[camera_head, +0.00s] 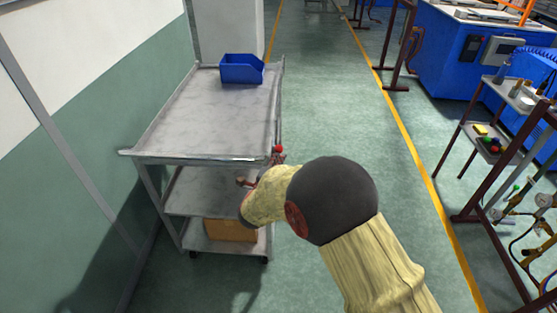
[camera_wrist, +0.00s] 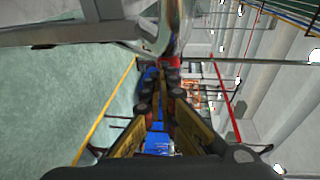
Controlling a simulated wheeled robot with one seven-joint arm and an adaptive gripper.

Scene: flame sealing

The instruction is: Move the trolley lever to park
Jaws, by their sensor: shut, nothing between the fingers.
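The grey trolley (camera_head: 205,105) stands on the left in the head view, beside the wall. A red knob (camera_head: 278,149), which looks like the lever's end, shows at the trolley's near right corner. In the wrist view the red knob (camera_wrist: 170,62) is just beyond the fingertips, by a shiny metal post (camera_wrist: 178,28). My gripper (camera_wrist: 159,84) is shut and empty, close to the knob. I cannot tell whether it touches. My own arm partly covers the gripper in the head view, and the lever's shaft and its markings are not clear.
A blue bin (camera_head: 242,69) sits at the far end of the trolley top. A brown box (camera_head: 230,230) lies on the lowest shelf. The green wall (camera_head: 85,130) is close on the left. Open floor (camera_head: 335,100) lies right of the trolley, with racks and blue machines beyond.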

